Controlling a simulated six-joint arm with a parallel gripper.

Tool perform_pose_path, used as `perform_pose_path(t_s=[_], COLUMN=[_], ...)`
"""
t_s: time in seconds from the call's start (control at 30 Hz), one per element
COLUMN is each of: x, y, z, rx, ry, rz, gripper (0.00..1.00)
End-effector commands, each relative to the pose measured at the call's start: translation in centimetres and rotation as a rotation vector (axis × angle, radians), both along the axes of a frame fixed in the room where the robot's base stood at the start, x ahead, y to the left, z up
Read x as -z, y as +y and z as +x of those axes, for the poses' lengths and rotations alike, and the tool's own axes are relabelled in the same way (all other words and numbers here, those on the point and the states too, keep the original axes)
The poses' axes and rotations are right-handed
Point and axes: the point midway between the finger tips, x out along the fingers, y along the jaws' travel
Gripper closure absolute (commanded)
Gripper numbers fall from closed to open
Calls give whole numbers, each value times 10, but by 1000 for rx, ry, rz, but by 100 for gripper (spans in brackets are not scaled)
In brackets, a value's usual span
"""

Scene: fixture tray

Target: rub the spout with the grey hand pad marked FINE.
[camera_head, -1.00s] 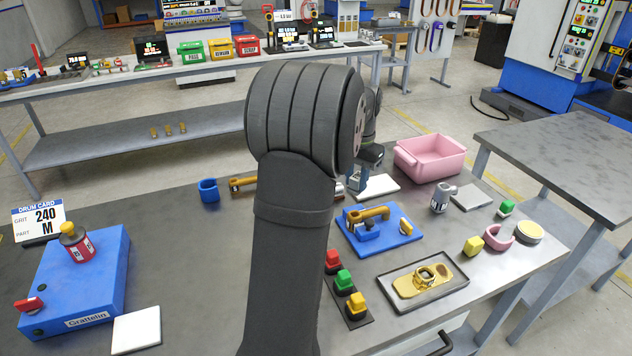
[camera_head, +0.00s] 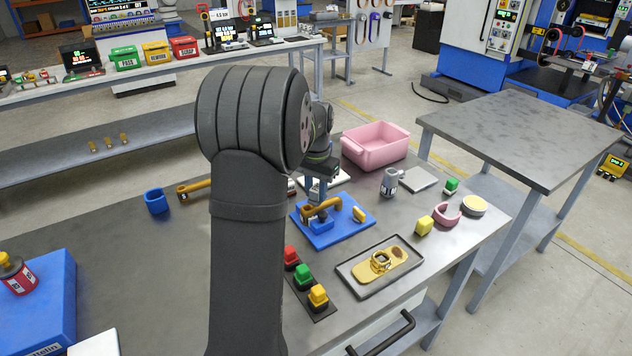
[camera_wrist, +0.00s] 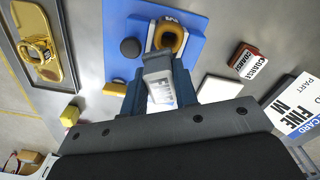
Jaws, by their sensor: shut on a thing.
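The brass spout (camera_head: 322,207) is mounted on a blue fixture board (camera_head: 340,235) on the bench. In the wrist view its ring-shaped end (camera_wrist: 169,35) shows on the blue board (camera_wrist: 205,12). My gripper (camera_head: 318,188) is at the far side of the board, largely behind my own arm in the head view. In the wrist view my gripper (camera_wrist: 160,90) is shut on a grey hand pad (camera_wrist: 157,64). The pad has a pale label with dark letters, too foreshortened to read surely. Its far end appears close to the spout; I cannot tell whether they touch.
A red-brown block marked COARSE (camera_wrist: 247,61) and a card marked FINE (camera_wrist: 300,112) lie right in the wrist view. A tray (camera_head: 352,283) with a brass part, red, green and yellow buttons (camera_head: 303,273), a grey canister (camera_head: 389,183) and a pink bin (camera_head: 375,155) stand around the board.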

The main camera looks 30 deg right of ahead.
Motion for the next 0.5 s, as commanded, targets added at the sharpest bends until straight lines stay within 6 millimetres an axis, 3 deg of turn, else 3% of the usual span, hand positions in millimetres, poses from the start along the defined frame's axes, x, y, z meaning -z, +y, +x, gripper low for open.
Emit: perform_pose_path(t_s=[0.13,0.5], x=[20,18], y=[0,-35], z=[0,0], rx=[0,2], ry=[2,0], rz=[2,-1], gripper=[94,98])
